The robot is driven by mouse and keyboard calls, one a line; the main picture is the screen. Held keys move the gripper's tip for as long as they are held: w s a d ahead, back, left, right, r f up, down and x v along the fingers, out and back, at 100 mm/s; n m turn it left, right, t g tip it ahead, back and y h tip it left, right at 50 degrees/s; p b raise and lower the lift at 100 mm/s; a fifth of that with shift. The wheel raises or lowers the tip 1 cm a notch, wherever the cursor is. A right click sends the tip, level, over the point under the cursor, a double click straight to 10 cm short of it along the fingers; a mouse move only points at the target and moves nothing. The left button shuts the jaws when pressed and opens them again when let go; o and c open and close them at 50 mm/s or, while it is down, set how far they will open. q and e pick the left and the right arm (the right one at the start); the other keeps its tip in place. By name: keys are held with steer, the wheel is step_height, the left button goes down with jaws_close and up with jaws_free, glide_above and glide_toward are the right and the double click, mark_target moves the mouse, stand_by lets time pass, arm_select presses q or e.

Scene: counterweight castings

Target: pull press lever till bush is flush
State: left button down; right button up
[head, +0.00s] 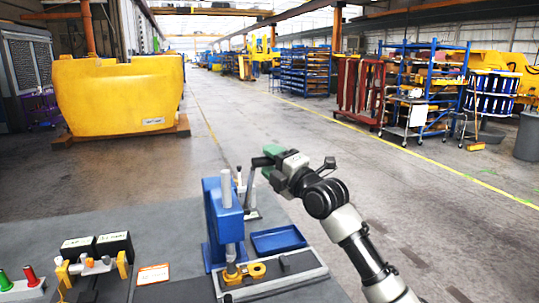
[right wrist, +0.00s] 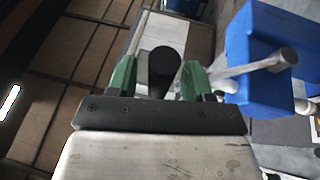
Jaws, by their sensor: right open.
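A blue arbor press (head: 222,222) stands on a grey base plate on the table. Its metal lever (head: 249,188) rises to a black knob (head: 262,161). My right gripper (head: 268,172), with green fingers, is at the lever's top. In the right wrist view the black knob (right wrist: 163,66) sits between the two open green fingers, with a gap visible. Under the ram, a yellow casting (head: 256,270) lies on the plate; the bush there is too small to tell how deep it sits. My left gripper is not in view.
A blue tray (head: 278,241) lies right of the press. A big yellow counterweight (head: 118,92) stands on the floor beyond.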

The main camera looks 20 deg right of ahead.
steer(key=shift+w+a, duration=0.15)
steer(key=shift+w, duration=0.15)
jaws_close()
